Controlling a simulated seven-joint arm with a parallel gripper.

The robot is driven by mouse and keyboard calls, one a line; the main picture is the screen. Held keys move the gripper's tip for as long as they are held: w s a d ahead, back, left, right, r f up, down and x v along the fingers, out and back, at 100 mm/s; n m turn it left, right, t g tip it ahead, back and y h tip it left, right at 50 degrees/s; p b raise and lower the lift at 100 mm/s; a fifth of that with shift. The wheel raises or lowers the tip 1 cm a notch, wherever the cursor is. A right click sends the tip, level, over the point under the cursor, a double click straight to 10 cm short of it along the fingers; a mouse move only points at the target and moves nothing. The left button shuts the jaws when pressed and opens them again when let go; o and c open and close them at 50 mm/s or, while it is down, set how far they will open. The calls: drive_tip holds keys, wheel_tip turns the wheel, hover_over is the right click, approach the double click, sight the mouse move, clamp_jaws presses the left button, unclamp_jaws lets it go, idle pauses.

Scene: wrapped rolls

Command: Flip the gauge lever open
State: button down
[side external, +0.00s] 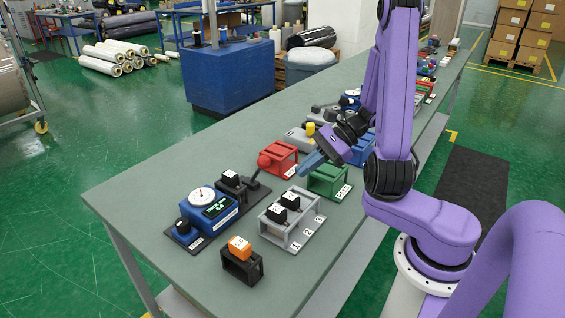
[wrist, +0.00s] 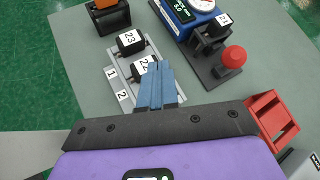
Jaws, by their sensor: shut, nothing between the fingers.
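The blue gauge (side external: 208,208) with a white round dial and a small dark display stands on a black base at the front left of the table. Its upper part shows in the wrist view (wrist: 182,12). A black block labelled 21 (wrist: 222,20) sits in a black holder at the end of the gauge. Beside it, a dark lever rises to a red ball knob (wrist: 234,57); the knob also shows in the side view (side external: 265,160). My gripper (side external: 303,170) has its blue fingers shut and empty, above the table and apart from the lever. In the wrist view the fingers (wrist: 160,85) partly cover block 22.
A grey numbered rack (side external: 292,219) holds black blocks 22 and 23 (wrist: 130,41). An orange block (side external: 239,247) sits in a black stand near the front. Red (side external: 283,158) and green (side external: 329,182) fixtures stand close to my gripper. The table's left part is bare.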

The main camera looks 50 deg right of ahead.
drive_tip(key=s+d+m+t+h, duration=0.2)
drive_tip(key=d+m+t+h, duration=0.2)
drive_tip(key=d+m, duration=0.3)
drive_tip(key=shift+s+d+f+m+t+h, duration=0.2)
drive_tip(key=shift+d+f+m+t+h, duration=0.15)
drive_tip(key=shift+m+t, duration=0.6)
approach(258, 170)
drive_tip(key=f, duration=0.1)
drive_tip(key=shift+w+r, duration=0.2)
drive_tip(key=shift+w, duration=0.9)
drive_tip(key=shift+r, duration=0.1)
